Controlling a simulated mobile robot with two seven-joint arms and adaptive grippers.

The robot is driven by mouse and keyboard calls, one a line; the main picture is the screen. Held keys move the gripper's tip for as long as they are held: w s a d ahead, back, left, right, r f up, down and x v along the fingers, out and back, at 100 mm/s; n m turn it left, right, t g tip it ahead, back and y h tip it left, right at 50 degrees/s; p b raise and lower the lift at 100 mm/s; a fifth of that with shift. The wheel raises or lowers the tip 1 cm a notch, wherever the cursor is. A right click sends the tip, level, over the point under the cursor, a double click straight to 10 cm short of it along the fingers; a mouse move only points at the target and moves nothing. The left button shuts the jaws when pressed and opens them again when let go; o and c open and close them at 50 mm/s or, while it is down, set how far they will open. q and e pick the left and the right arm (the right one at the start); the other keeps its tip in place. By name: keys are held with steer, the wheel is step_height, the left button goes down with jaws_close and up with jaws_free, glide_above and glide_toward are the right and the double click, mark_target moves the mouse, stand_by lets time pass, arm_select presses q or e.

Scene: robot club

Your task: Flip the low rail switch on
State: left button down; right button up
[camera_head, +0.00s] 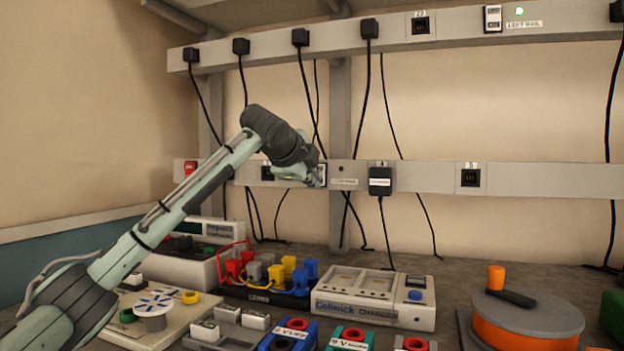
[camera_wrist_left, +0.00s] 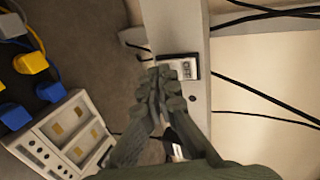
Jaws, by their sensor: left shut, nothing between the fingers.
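The low rail (camera_head: 550,180) is a grey strip across the wall. Its rocker switch (camera_head: 323,171) is mostly hidden behind my left gripper (camera_head: 317,180). In the left wrist view the switch (camera_wrist_left: 187,67) is a pale rocker in a dark frame. The tips of my left gripper (camera_wrist_left: 166,76) are shut and empty at the switch's edge; I cannot tell whether they touch it. A label (camera_head: 344,182) and a small dark indicator (camera_head: 341,168) sit right of the switch. My right gripper is not in view.
A black plug (camera_head: 380,181) sits right of the label, and a red switch (camera_head: 190,168) is at the rail's left end. Cables hang around the rail. The upper rail (camera_head: 450,30) has a lit green lamp (camera_head: 519,11). A charger (camera_head: 375,300) stands on the bench below.

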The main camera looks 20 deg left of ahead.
arm_select(q)
steer(key=shift+w+r+t+p, duration=0.35)
steer(key=shift+r+t+p, duration=0.3)
steer(key=shift+p, duration=0.3)
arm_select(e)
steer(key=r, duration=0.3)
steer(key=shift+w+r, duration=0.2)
